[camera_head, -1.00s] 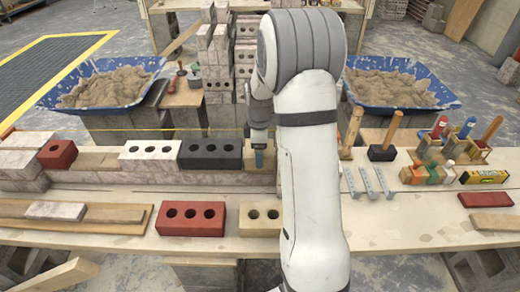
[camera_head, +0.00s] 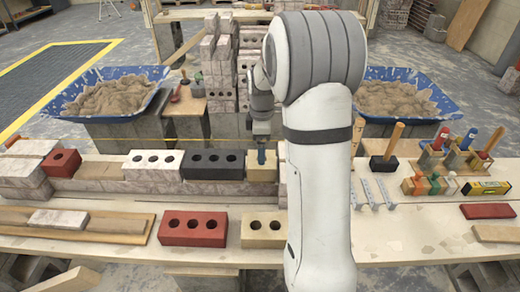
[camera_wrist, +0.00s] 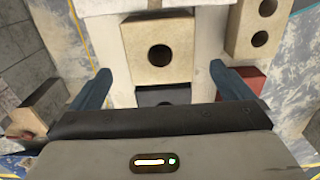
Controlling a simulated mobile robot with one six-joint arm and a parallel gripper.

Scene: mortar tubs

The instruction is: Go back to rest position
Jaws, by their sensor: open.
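My gripper (camera_head: 262,160) hangs over the cream brick (camera_head: 263,174) at the right end of the brick row on the low wall. In the wrist view my gripper (camera_wrist: 160,68) is open, its two blue fingers wide apart, with nothing held. The cream brick (camera_wrist: 145,68) lies below and between the fingers, with one hole showing and light blocks on both sides. A black brick (camera_head: 213,165) sits to its left in the row, then a white brick (camera_head: 153,166). My arm hides part of the table behind it.
A red brick (camera_head: 193,230) and another cream brick (camera_head: 262,230) lie on the front planks. Blue mortar tubs (camera_head: 140,110) stand behind on both sides. Tools, a mallet (camera_head: 384,163) and a yellow level (camera_head: 485,188) lie to the right. A block stack (camera_head: 218,75) rises behind.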

